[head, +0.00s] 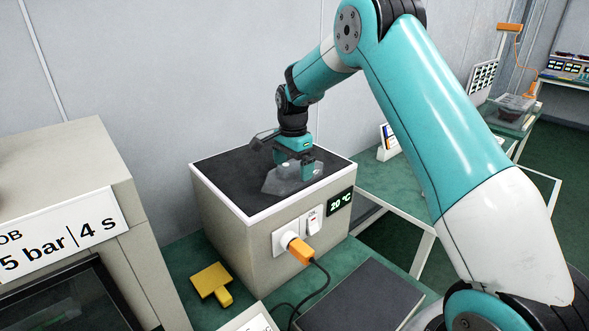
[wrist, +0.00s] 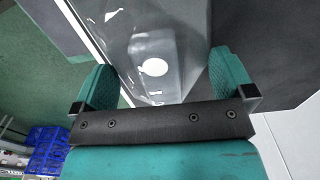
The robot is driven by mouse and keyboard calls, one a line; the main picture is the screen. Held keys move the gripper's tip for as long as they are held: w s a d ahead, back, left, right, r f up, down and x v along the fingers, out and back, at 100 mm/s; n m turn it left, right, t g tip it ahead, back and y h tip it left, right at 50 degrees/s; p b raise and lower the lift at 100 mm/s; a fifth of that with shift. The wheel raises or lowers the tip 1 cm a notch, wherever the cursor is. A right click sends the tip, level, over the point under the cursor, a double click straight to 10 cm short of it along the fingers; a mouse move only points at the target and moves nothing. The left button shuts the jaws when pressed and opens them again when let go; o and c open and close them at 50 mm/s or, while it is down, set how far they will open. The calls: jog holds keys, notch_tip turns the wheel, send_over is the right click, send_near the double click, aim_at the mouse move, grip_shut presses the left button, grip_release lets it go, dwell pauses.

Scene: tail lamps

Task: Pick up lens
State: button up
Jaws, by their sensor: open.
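The lens (head: 275,184) is a clear, smoky, see-through piece lying on the dark top of a beige box (head: 228,209). My gripper (head: 294,172) points down over the lens from above, with its teal fingers around part of it. In the wrist view the open fingers (wrist: 160,76) stand on either side of the lens (wrist: 150,45), which shows a bright round spot. Gaps show between the lens and the fingers, though contact is hard to judge. Part of the lens is hidden behind the fingers.
The box has a white rim, a 20 °C display (head: 341,202) and an orange plug (head: 300,250) with a black cable. A yellow piece (head: 212,283) lies on the green bench. A beige cabinet (head: 70,180) stands at left, and a wall is close behind.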

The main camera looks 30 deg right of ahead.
aim_at(293, 162)
jog(key=c, duration=0.8)
jog(key=shift+s+f, duration=0.1)
jog(key=shift+r, duration=0.3)
jog(key=shift+c, duration=0.4)
jog(key=shift+r+b, duration=0.3)
jog(key=shift+r, duration=0.15)
jog(key=c, duration=0.9)
notch_tip(293, 162, up, 19)
jog(key=b, duration=0.2)
jog(key=shift+r+b, duration=0.1)
jog(key=shift+b, duration=0.2)
grip_shut()
